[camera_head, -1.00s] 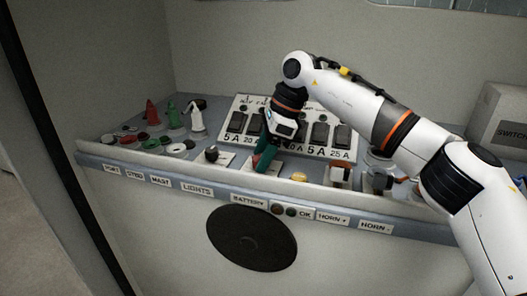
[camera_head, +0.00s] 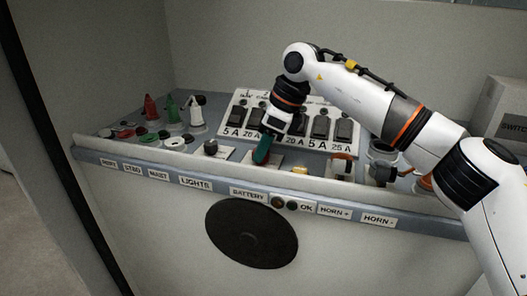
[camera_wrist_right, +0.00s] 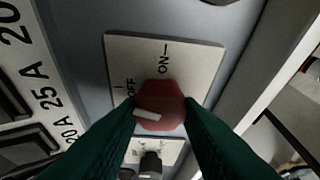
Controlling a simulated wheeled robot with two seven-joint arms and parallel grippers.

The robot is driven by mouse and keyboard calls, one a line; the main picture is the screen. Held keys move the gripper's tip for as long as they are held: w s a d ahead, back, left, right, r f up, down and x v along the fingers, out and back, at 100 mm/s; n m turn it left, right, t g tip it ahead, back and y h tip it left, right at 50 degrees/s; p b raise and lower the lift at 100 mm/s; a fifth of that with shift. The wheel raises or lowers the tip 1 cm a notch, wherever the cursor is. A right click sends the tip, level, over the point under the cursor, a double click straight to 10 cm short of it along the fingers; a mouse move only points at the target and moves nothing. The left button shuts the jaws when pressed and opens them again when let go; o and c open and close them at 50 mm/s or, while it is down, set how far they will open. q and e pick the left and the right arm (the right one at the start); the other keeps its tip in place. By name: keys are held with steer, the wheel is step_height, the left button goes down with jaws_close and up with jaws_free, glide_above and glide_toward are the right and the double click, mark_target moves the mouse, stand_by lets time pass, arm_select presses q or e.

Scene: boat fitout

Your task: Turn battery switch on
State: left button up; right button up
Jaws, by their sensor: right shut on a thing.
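The battery switch is a red knob (camera_wrist_right: 160,105) on a pale plate (camera_wrist_right: 195,60) marked ON and OFF, seen in the right wrist view. A white bar on the knob points left, on the OFF side and away from the ON mark. My right gripper (camera_wrist_right: 160,112) has its two green fingers on either side of the knob, shut on it. In the head view my right gripper (camera_head: 262,152) reaches down to the panel above the BATTERY label (camera_head: 248,193), and its fingers hide the knob. My left gripper is not in view.
A breaker panel (camera_head: 292,122) with black rockers stands just behind the gripper. Red, green and white bottles (camera_head: 172,110) stand at the left of the console. A black knob (camera_head: 211,147) and a yellow button (camera_head: 299,169) flank the switch. A front ledge (camera_head: 190,168) borders the console.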

steer(key=m+t+b, duration=0.1)
steer(key=m, duration=0.1)
steer(key=m+t+b, duration=0.1)
steer(key=m+b, duration=0.1)
steer(key=shift+s+f+m+h, duration=0.15)
steer(key=shift+m+h, duration=0.15)
steer(key=m+t+h+b, duration=0.1)
steer(key=m+b, duration=0.1)
steer(key=m, duration=0.1)
steer(key=shift+a+m+b, duration=0.15)
steer(key=shift+m+b, duration=0.15)
steer(key=shift+b, duration=0.05)
steer(key=m+h+b, duration=0.1)
steer(key=m, duration=0.2)
steer(key=shift+s+t+b, duration=0.1)
steer(key=shift+t+b, duration=0.2)
steer(key=shift+b, duration=0.05)
steer(key=shift+a+m+h+b, duration=0.15)
steer(key=shift+m+h+b, duration=0.45)
steer(key=shift+m, duration=1.1)
steer(key=o, duration=1)
steer(key=shift+c, duration=0.2)
steer(key=shift+r, duration=0.2)
steer(key=v, duration=1.2)
steer(key=shift+a, duration=0.15)
